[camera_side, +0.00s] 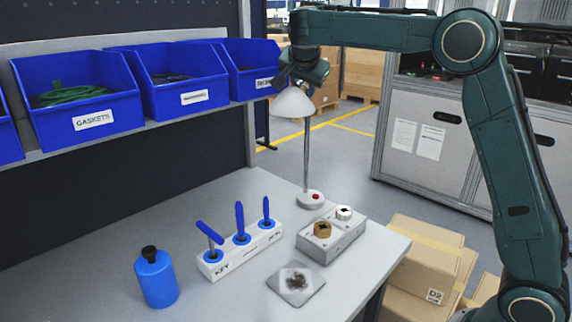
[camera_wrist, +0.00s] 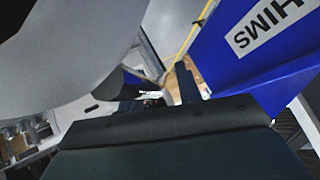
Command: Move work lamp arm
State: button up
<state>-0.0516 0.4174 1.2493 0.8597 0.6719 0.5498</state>
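The work lamp has a white cone shade (camera_side: 293,103), a thin upright grey pole (camera_side: 306,150) and a round base (camera_side: 312,200) with a red button on the bench. My gripper (camera_side: 302,72) is at the top of the shade, very close to it or touching it. In the wrist view a large pale curved surface, likely the shade (camera_wrist: 70,50), fills the upper left. A dark part of my gripper spans the bottom there. The fingertips are not clear in either view, so I cannot tell whether they close on the lamp.
Blue bins (camera_side: 90,107) line a shelf at the left; the shims bin (camera_wrist: 255,55) is close in the wrist view. On the bench (camera_side: 110,250) are a key rack (camera_side: 240,250), a blue bottle (camera_side: 156,280), a grey fixture (camera_side: 330,243) and a small plate (camera_side: 296,295).

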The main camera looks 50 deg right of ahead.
jog(key=shift+s+a+r, duration=0.1)
jog(key=v, duration=1.3)
jog(key=shift+s+a+r, duration=0.15)
jog(key=c, duration=0.7)
jog(key=shift+w+d, duration=0.2)
jog(key=shift+d, duration=0.15)
grip_shut()
jog(key=shift+w+d+n+t+y, duration=1.35)
jog(key=shift+d+t+y, duration=1.3)
jog(key=shift+d, duration=4)
jog(key=s+a+y, duration=0.4)
jog(key=s+y, duration=0.3)
jog(key=s, duration=0.6)
jog(key=shift+s+y, duration=0.2)
jog(key=shift+y, duration=0.15)
